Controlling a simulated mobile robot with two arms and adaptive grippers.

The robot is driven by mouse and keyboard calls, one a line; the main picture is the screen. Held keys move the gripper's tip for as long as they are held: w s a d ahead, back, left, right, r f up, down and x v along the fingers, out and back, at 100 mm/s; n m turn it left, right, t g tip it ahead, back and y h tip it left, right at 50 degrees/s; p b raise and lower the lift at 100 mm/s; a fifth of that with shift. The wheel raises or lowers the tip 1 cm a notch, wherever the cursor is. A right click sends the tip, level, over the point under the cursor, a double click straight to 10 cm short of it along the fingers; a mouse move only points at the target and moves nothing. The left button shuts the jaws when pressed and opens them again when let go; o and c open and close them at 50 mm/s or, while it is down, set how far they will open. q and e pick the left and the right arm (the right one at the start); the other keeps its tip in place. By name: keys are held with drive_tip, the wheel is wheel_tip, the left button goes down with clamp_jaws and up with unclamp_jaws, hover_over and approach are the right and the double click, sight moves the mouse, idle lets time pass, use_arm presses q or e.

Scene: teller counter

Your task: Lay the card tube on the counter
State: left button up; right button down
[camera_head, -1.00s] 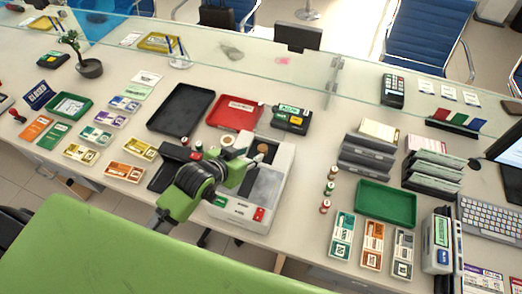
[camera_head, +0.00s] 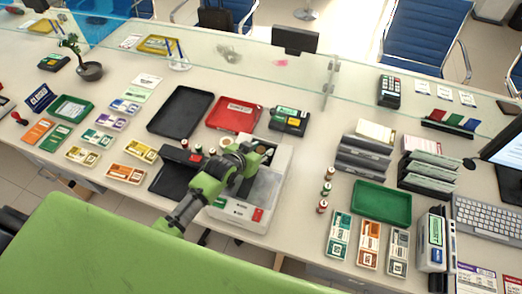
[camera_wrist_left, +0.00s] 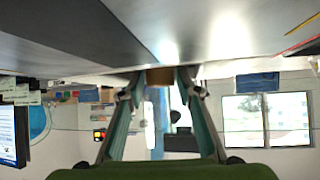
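A small brown, round-topped piece that looks like the card tube (camera_head: 262,149) stands at the far part of the white and grey counter machine (camera_head: 270,188), partly hidden by my gripper. In the left wrist view a tan piece (camera_wrist_left: 159,76) shows between the fingertips. My left gripper (camera_head: 256,155) reaches over the machine from the left, close to the brown piece. In the left wrist view its two fingers (camera_wrist_left: 160,84) stand apart on either side of the tan piece, and contact is not clear. My right gripper is not in view.
A black tray (camera_head: 180,112), a red tray (camera_head: 234,115) and a black-and-yellow device (camera_head: 288,120) stand behind the machine. Small rolls (camera_head: 327,188) and a green tray (camera_head: 381,202) are to its right. Some bare counter (camera_head: 305,160) lies between. A glass screen (camera_head: 290,68) runs behind.

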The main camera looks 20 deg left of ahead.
use_arm(q)
drive_tip(key=c, duration=0.5)
drive_tip(key=shift+c, duration=0.2)
